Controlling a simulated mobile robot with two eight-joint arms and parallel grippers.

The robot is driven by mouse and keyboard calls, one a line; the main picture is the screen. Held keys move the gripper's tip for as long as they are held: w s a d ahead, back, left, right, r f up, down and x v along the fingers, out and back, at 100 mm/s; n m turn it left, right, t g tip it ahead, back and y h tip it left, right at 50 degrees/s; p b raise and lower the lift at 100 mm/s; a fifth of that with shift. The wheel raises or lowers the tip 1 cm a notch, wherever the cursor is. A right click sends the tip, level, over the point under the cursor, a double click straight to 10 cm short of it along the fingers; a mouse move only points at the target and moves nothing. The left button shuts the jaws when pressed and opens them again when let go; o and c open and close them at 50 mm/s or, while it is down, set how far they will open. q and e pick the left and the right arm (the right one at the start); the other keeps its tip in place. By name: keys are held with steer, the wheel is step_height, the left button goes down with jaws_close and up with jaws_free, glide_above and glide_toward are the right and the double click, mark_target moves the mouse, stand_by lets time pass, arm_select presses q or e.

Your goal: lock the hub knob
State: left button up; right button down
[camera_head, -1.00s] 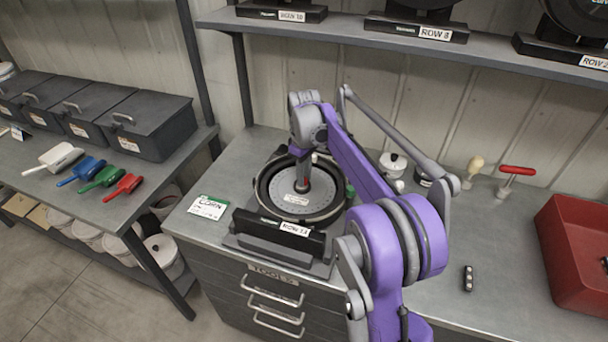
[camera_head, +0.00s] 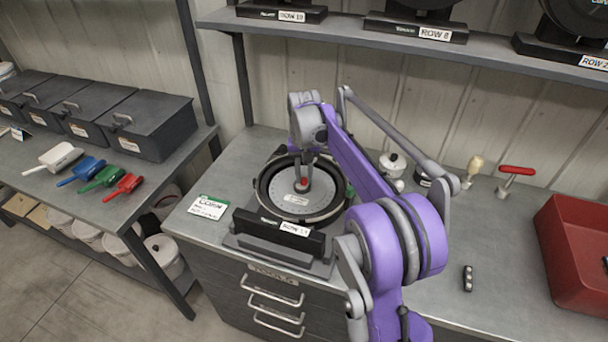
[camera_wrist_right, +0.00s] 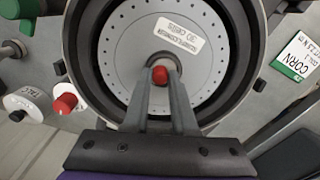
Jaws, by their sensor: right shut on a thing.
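The seed meter stands on the grey workbench, its round dark housing (camera_head: 265,194) open at the top. Inside lies a light grey seed disc (camera_head: 286,200) with a ring of small holes; it also shows in the right wrist view (camera_wrist_right: 211,70). The red hub knob (camera_head: 303,183) is at the disc's centre and also shows in the right wrist view (camera_wrist_right: 160,75). My right gripper (camera_head: 304,181) reaches down from above, its two fingers shut on the knob from either side. The fingers also show in the right wrist view (camera_wrist_right: 161,78). My left gripper is out of view.
A CORN card (camera_head: 208,207) lies left of the meter. A red bin (camera_head: 575,245), a red-handled tool (camera_head: 516,171) and a small dark object (camera_head: 468,278) are on the right. A shelf (camera_head: 330,32) with more meters runs above. Coloured scoops (camera_head: 103,178) lie on the left table.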

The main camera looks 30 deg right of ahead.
mark_target(304, 179)
steer(key=shift+m, duration=2)
steer(key=c, duration=0.7)
jaws_free()
steer(key=shift+r, duration=0.1)
step_height(304, 179, up, 11)
steer(key=p, duration=0.1)
steer(key=shift+f, duration=0.2)
